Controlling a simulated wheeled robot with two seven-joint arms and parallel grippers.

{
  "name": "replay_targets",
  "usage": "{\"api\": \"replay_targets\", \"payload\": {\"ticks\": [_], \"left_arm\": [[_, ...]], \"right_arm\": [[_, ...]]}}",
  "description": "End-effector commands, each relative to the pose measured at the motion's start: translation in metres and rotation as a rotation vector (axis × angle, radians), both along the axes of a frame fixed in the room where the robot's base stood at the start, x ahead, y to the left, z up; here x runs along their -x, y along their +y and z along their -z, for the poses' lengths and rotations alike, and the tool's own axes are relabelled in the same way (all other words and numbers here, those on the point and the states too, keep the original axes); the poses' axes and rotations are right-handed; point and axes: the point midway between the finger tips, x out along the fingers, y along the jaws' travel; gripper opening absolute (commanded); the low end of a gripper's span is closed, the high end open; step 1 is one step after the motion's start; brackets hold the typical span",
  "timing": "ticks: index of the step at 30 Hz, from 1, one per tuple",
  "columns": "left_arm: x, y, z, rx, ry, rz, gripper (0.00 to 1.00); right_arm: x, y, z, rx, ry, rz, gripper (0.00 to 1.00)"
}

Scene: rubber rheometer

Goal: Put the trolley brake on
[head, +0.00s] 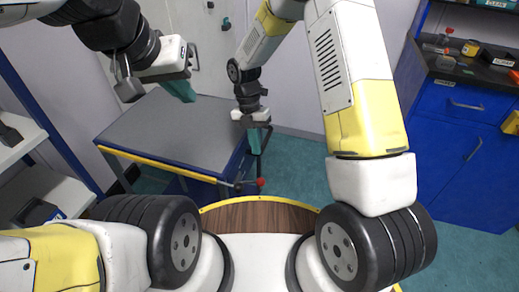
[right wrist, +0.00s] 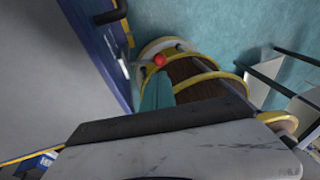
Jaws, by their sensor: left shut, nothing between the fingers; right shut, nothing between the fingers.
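The trolley (head: 185,120) has a grey top, a yellow front edge and a blue body. A short dark lever ending in a red knob (head: 261,182) sticks out to the right at its near right corner. The red knob also shows in the right wrist view (right wrist: 160,60), just beyond the fingertips. My right gripper (head: 256,150) is shut and empty, pointing down beside the trolley's right side, above and apart from the knob in the head view. My left gripper (head: 187,97) is shut and empty over the far part of the trolley top.
Blue cabinets (head: 460,120) with a dark worktop and small items stand at the right. A white shelf unit (head: 25,140) with dark devices stands at the left. A pale wall is behind the trolley. Teal floor (head: 300,170) is open between the trolley and the cabinets.

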Motion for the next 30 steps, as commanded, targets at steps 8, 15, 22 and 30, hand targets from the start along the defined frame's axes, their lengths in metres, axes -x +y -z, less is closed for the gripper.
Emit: {"api": "replay_targets", "payload": {"ticks": [8, 15, 22, 30], "left_arm": [[0.000, 0.000, 0.000, 0.000, 0.000, 0.000, 0.00], [0.000, 0.000, 0.000, 0.000, 0.000, 0.000, 0.00], [0.000, 0.000, 0.000, 0.000, 0.000, 0.000, 0.00], [0.000, 0.000, 0.000, 0.000, 0.000, 0.000, 0.00]], "right_arm": [[0.016, -0.007, 0.059, 0.002, 0.004, -0.001, 0.00], [0.023, -0.011, 0.088, 0.001, 0.001, 0.000, 0.00], [0.024, -0.012, 0.095, 0.000, 0.000, 0.000, 0.00], [0.024, -0.012, 0.095, -0.001, 0.000, 0.000, 0.00]]}}
